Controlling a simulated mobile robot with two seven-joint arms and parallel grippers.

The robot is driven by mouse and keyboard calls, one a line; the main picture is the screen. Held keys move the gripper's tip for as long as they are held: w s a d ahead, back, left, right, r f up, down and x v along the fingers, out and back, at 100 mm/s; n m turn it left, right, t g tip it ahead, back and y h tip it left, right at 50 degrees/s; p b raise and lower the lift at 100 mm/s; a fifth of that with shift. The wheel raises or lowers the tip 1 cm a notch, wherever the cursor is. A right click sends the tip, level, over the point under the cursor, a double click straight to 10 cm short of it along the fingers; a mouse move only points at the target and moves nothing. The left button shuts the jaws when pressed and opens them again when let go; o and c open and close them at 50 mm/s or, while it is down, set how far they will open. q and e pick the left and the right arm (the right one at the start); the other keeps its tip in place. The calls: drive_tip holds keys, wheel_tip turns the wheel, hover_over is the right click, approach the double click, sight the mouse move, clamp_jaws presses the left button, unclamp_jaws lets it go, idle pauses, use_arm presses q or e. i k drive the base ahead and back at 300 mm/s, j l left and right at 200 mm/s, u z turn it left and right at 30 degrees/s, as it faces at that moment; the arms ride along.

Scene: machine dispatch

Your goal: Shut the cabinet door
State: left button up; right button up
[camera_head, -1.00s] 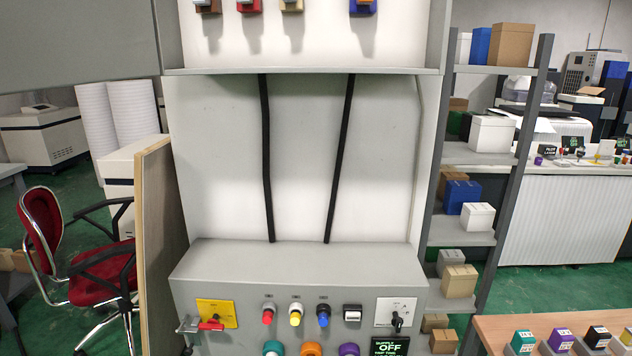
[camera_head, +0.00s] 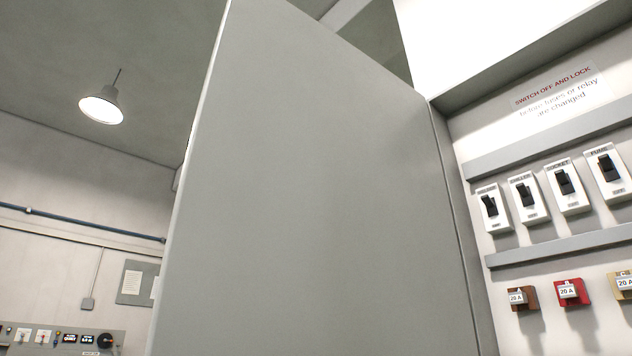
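The cabinet door (camera_head: 310,190) is a large plain grey panel that fills the middle of the head view. It stands open, swung out from the left side of the cabinet, with its hinge edge along the cabinet's grey frame (camera_head: 455,200). The cabinet interior shows at the right, with a row of white breakers (camera_head: 565,185) and coloured 20 A fuses (camera_head: 570,293) below them. No handle shows on the visible face of the door. Neither of my grippers is in view.
A warning label (camera_head: 556,95) is on the cabinet's back wall above the breakers. A lamp (camera_head: 101,105) hangs from the ceiling at the left. A control panel (camera_head: 60,340) stands at the lower left, with a paper notice (camera_head: 133,283) on the wall behind. The floor is out of view.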

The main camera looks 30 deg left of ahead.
sight(312, 215)
drive_tip(key=j+u, duration=0.1)
drive_tip(key=u, duration=0.75)
drive_tip(key=i+j+u, duration=0.1)
drive_tip(key=u, duration=0.3)
drive_tip(key=j+u, duration=0.1)
drive_tip(key=u, duration=0.3)
drive_tip(key=i+j+u, duration=0.25)
drive_tip(key=i+u, duration=0.65)
drive_tip(key=i+z, duration=0.1)
drive_tip(key=z, duration=0.4)
drive_tip(key=j+z, duration=0.1)
drive_tip(key=z, duration=0.4)
drive_tip(key=i+j+z, duration=0.1)
drive_tip(key=z, duration=0.4)
